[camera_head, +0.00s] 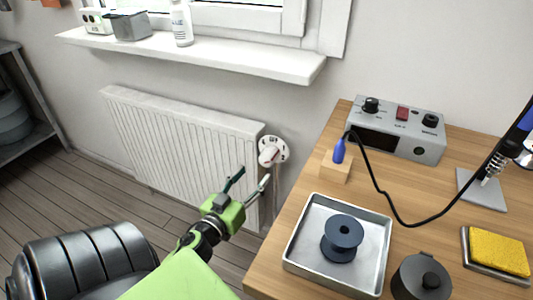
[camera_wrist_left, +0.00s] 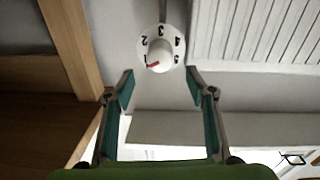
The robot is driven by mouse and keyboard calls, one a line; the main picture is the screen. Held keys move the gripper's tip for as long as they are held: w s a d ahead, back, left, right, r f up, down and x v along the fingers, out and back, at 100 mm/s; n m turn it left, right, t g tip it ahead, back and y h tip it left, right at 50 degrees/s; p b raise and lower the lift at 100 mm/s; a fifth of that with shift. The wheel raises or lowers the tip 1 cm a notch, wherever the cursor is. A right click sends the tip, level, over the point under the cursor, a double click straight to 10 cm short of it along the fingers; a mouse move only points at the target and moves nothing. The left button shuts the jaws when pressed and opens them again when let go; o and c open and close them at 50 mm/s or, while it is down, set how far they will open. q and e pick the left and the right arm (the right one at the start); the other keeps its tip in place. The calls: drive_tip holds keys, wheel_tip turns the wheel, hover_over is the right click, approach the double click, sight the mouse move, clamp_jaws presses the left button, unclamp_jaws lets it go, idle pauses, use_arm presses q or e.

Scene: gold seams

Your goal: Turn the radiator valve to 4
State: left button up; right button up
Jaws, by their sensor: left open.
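The radiator valve (camera_head: 270,153) is a white round dial with a knob, at the right end of the white radiator (camera_head: 185,135). My left gripper (camera_head: 252,178) is open and empty, just in front of and below the valve in the head view. In the left wrist view the valve lies beyond and between the open fingertips (camera_wrist_left: 158,78), apart from them. My right gripper is out of view.
A wooden workbench (camera_head: 270,270) stands right of the valve. It bears a metal tray (camera_head: 300,235) with a dark spool (camera_head: 342,238), a control box (camera_head: 398,130) and a yellow sponge (camera_head: 497,252). The window sill (camera_head: 230,55) juts out above the radiator.

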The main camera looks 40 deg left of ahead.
sight(264, 163)
use_arm(q)
drive_tip(key=x, duration=0.9)
drive_tip(key=shift+w, duration=0.1)
drive_tip(key=c, duration=1.1)
